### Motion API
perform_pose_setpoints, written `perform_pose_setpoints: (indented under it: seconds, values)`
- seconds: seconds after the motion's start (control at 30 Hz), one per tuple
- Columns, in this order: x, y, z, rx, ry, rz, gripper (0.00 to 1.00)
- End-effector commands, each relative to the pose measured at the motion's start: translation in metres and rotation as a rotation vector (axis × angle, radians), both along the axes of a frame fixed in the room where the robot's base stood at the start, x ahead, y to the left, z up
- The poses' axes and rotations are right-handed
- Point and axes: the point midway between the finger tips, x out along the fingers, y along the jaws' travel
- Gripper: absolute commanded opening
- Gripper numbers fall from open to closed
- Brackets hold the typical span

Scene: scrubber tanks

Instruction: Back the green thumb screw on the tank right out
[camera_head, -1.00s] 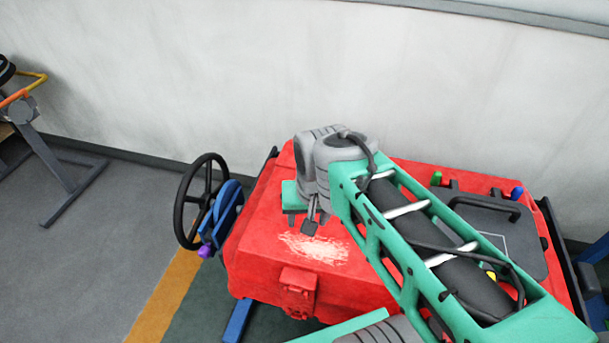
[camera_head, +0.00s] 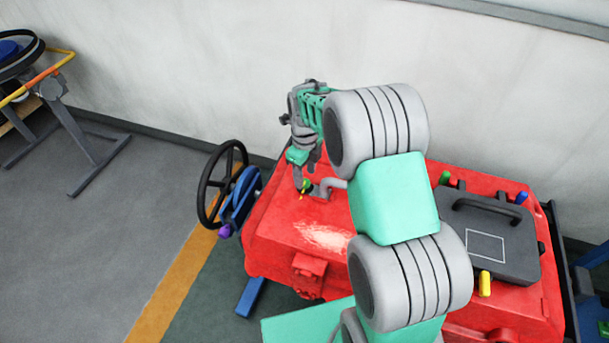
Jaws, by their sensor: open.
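The red tank (camera_head: 275,225) stands in the middle of the view. A small green part (camera_head: 306,185) with an orange tip below it shows on the tank's top, beside a bent grey pipe (camera_head: 327,188). A second green piece, an upright green peg (camera_head: 444,178), stands at the left back corner of the dark lid (camera_head: 495,240). I cannot tell for certain which is the thumb screw. My gripper (camera_head: 305,170) is open and points down, just above the small green part by the pipe. Whether the fingers are around it or only over it is too small to tell.
A blue peg (camera_head: 521,197) and a yellow peg (camera_head: 485,284) stand around the lid. A black handwheel (camera_head: 222,184) on a blue mount is at the tank's left, with a purple knob (camera_head: 225,231). A wall is close behind.

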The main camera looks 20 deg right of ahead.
Motion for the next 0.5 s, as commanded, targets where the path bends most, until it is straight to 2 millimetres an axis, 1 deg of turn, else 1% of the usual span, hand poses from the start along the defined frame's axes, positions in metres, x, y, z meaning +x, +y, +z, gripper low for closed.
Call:
perform_pose_setpoints:
  seconds: [0.1,0.2,0.4,0.43,0.5]
  values:
    - [0.000,0.000,-0.016,0.000,0.000,0.001,0.50]
    - [0.000,0.000,-0.022,0.000,-0.001,0.002,0.50]
    - [0.001,0.000,-0.023,0.000,-0.003,0.002,0.50]
    - [0.001,0.000,-0.023,0.000,-0.003,0.002,0.49]
    - [0.001,0.000,-0.023,0.000,-0.003,0.002,0.43]
